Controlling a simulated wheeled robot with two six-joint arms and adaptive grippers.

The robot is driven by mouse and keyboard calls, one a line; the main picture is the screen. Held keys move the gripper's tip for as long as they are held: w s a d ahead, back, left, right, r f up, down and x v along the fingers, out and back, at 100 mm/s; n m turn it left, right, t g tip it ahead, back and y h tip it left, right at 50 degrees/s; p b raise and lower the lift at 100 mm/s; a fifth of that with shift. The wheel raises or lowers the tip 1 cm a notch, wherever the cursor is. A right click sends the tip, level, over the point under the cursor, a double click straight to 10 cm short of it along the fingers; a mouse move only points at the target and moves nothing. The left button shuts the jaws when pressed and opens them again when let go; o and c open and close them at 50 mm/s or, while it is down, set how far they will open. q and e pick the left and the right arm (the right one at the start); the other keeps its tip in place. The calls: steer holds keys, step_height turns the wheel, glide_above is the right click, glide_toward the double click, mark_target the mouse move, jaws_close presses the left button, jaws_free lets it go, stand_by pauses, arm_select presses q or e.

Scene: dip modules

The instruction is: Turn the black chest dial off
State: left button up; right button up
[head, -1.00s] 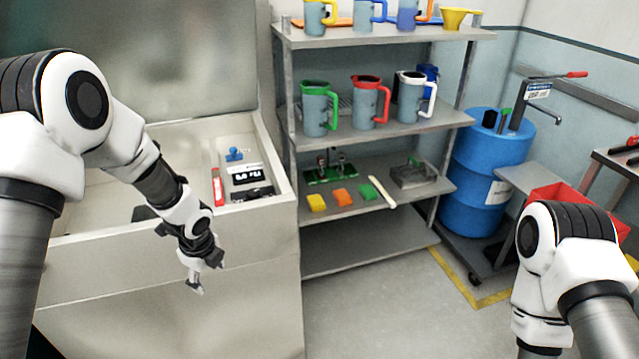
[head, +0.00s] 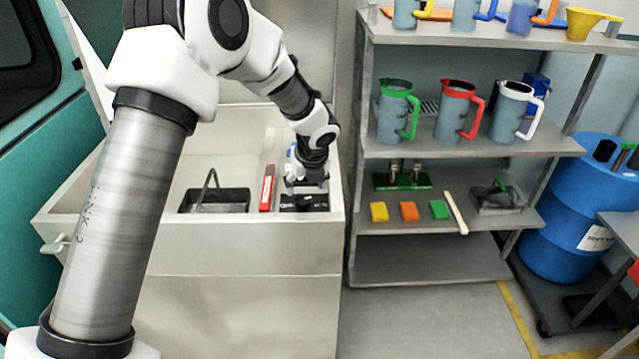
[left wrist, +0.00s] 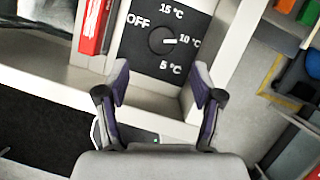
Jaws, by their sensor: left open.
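The black dial panel (head: 304,203) is set in the right end of the pale chest (head: 240,245). In the left wrist view the dial's round black knob (left wrist: 162,40) sits amid the labels OFF, 15 °C, 10 °C and 5 °C. Its white pointer mark aims right, at 10 °C. My left gripper (head: 307,187) is over the panel in the head view and partly covers it. In the left wrist view its two fingers (left wrist: 161,80) are apart, with nothing between them, and the knob shows beyond their tips. My right gripper is out of view.
A red packet (head: 267,188) stands just left of the panel, and a dark handled basket (head: 213,200) lies farther left in the chest. A metal shelf (head: 455,140) with jugs and small coloured blocks stands close on the right. Blue drum (head: 590,205) is at far right.

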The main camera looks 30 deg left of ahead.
mark_target(304, 199)
arm_select(q)
steer(key=x, duration=0.8)
steer(key=shift+w+r, duration=0.1)
steer(key=shift+w, duration=0.25)
steer(key=shift+s+r, duration=0.2)
steer(key=shift+c, duration=0.4)
steer(key=c, duration=1)
